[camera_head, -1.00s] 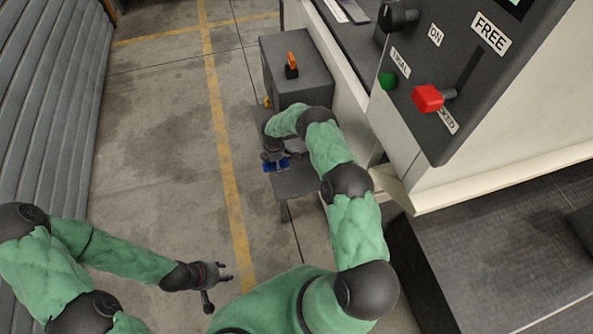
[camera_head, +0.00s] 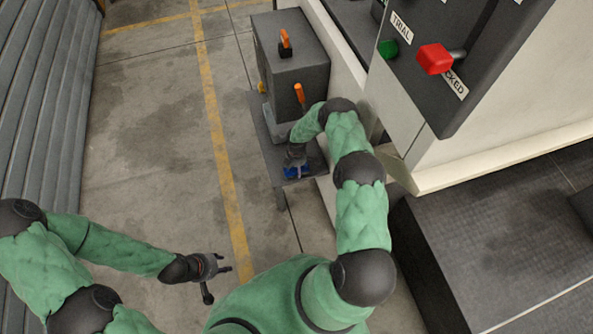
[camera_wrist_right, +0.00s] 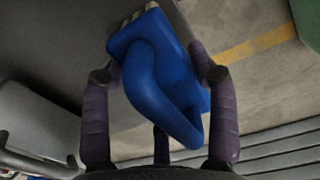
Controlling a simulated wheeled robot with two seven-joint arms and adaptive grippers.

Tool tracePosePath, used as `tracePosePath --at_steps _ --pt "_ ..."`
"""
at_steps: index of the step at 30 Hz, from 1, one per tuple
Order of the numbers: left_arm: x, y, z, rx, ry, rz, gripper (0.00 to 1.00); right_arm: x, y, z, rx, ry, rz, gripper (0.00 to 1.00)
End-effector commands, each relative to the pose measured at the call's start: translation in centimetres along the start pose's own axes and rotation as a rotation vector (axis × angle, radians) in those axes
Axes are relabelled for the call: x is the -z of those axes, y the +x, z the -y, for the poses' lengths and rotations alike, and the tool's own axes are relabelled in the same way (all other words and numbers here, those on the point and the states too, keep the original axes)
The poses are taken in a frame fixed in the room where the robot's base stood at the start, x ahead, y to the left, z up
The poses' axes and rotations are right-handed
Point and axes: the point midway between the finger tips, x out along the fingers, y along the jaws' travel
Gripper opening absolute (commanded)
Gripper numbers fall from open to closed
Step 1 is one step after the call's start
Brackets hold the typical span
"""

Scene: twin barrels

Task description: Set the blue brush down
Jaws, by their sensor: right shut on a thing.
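The blue brush (camera_head: 292,173) is in my right gripper (camera_head: 297,164), over the low grey bench top. In the right wrist view the brush (camera_wrist_right: 165,85) shows its blue body and looped handle, with pale bristles at the far edge. The right gripper's fingers (camera_wrist_right: 158,76) are shut on it from both sides. Whether the bristles touch the bench cannot be told. My left gripper (camera_head: 222,269) is open and empty above the floor at the lower left.
The grey bench (camera_head: 265,150) carries a dark grey box (camera_head: 290,55) with orange handles. Open concrete floor (camera_head: 150,130) lies to the left.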

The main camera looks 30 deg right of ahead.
Motion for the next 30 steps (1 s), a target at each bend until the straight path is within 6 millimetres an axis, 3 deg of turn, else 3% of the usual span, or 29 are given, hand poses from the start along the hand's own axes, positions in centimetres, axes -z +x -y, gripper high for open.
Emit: tracePosePath --at_steps 3,14,15,17,30 --pt "0.01 0.66 0.24 0.000 0.000 0.000 0.40 0.02 1.43 0.03 0.001 0.000 0.000 0.24" --pt "0.01 0.50 0.18 0.000 0.000 0.000 0.40 0.02 1.57 0.02 0.001 0.000 0.000 0.24" --pt "0.01 0.50 0.18 0.000 0.000 0.000 0.40 0.01 1.58 0.00 0.000 0.000 0.000 0.65" --pt "0.01 0.51 0.18 0.000 0.000 0.000 0.40 0.01 1.57 0.01 0.001 0.000 0.000 0.82" --pt "0.01 0.51 0.18 0.000 0.000 0.000 0.40 0.01 1.15 0.00 0.000 0.000 0.000 0.83"
